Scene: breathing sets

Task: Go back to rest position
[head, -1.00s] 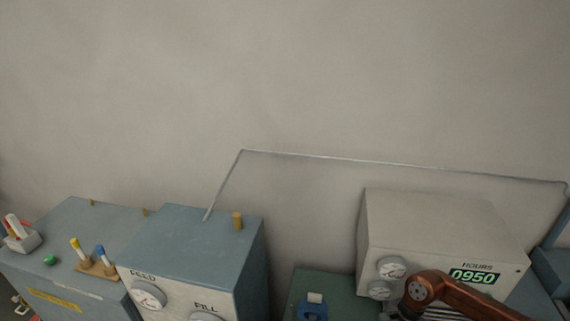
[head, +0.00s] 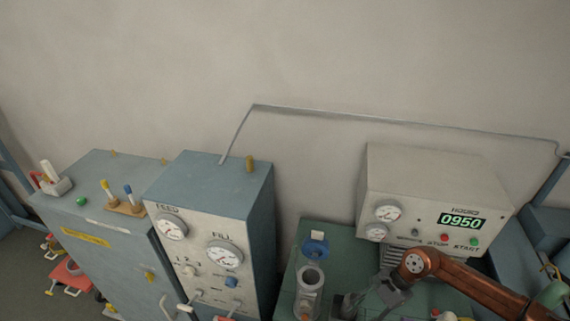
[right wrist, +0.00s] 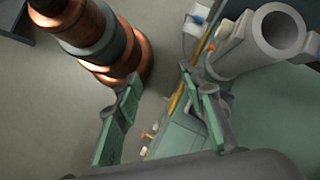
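My right arm enters from the right in the head view, and its gripper (head: 348,303) is low over the green bench (head: 338,240), partly cut by the lower edge. In the right wrist view my right gripper (right wrist: 160,76) has its two green fingers apart, with nothing between them. A grey open-topped cylinder (head: 309,292) stands on the bench, left of my right gripper. A grey hollow cylinder also shows beside the right finger in the right wrist view (right wrist: 245,55). My left gripper is in neither view.
A blue cabinet with FEED and FILL dials (head: 205,235) stands left of the bench. A grey HOURS box (head: 410,180) reading 0950 stands at its back right. A lower blue cabinet (head: 100,225) is farther left. A thin pipe (head: 400,122) runs along the wall.

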